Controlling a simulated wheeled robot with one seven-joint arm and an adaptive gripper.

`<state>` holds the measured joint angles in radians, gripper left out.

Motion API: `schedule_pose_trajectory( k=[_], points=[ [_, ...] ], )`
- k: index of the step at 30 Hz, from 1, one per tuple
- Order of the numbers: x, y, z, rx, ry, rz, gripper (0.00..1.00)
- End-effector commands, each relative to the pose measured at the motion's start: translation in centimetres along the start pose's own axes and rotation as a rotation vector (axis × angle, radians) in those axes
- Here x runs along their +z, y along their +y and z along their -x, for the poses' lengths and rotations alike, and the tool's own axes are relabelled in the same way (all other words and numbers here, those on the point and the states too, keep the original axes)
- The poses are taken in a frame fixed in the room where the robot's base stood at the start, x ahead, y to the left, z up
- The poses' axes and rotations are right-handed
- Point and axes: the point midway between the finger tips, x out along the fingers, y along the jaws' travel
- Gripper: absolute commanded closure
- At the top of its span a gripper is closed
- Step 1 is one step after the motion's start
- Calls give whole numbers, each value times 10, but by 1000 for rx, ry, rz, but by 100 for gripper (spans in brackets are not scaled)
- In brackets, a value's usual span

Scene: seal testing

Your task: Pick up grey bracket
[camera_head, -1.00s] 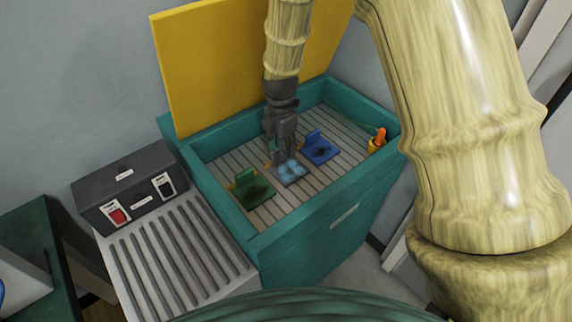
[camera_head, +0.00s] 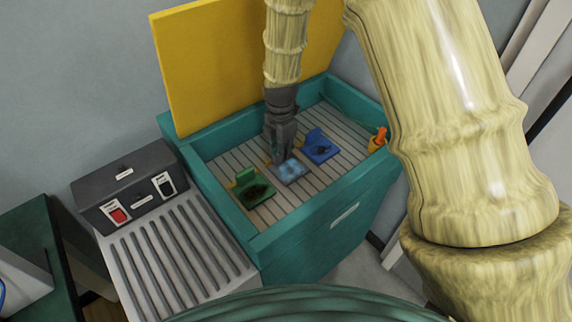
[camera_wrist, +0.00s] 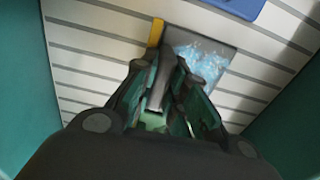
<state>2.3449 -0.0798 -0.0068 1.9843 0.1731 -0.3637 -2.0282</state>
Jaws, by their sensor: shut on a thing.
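The grey bracket (camera_head: 290,171) sits in the middle of the teal basin, its flat plate covered in pale blue, whitish patches. It also shows in the wrist view (camera_wrist: 208,58), with its plate just beyond my fingers. My gripper (camera_head: 279,158) points down at the back left edge of the plate. In the wrist view my gripper (camera_wrist: 163,85) is shut on the bracket's grey upright part, which shows between the fingers. The bracket's lower part at the grip is partly hidden. I cannot tell any gap between bracket and slats.
A green bracket (camera_head: 256,189) lies to the left and a blue bracket (camera_head: 320,149) to the right, both with dark patches. The teal basin (camera_head: 327,221) has raised walls and a yellow lid (camera_head: 200,75) behind. An orange-handled tool (camera_head: 380,137) stands at the right wall.

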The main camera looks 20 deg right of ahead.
Motion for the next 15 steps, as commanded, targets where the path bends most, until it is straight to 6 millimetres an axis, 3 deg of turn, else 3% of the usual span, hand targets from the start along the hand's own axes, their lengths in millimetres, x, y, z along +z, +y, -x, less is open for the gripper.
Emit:
schedule_pose_trajectory(
  k=[8, 15],
  points=[
    [0, 1, 3, 2, 0, 0, 100],
    [1, 1, 20, 3, -1, 1, 100]
  ],
)
